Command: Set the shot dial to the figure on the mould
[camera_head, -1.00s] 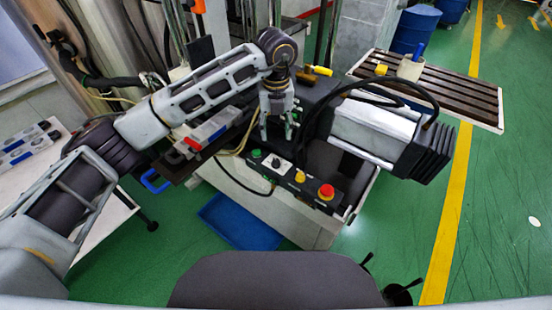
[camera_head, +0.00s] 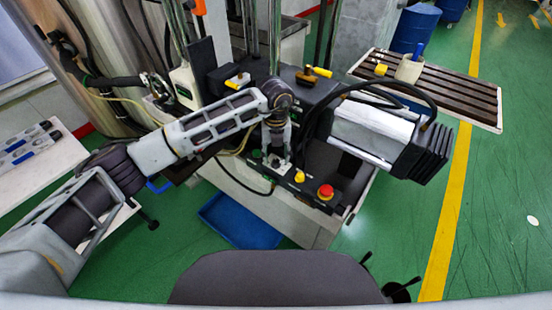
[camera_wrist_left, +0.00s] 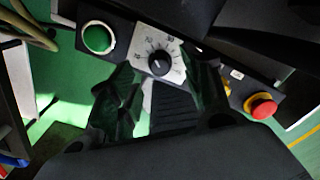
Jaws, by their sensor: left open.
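The shot dial (camera_wrist_left: 160,62) is a black knob with a pale pointer on a white plate with printed figures, seen in the left wrist view. My left gripper (camera_wrist_left: 160,77) is open, with a dark finger on either side of the dial's lower part. I cannot tell whether the fingers touch it. In the head view the left gripper (camera_head: 276,155) points down at the control box and hides most of the dial. The mould on the machine is largely hidden behind my left arm, and no figure on it is readable. My right gripper is out of view.
A green button (camera_wrist_left: 98,38) and a red emergency stop (camera_wrist_left: 261,106) flank the dial; the stop also shows in the head view (camera_head: 325,192). A yellow button (camera_head: 299,176) sits between. A blue tray (camera_head: 240,222) lies on the floor. Black cables loop behind the gripper.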

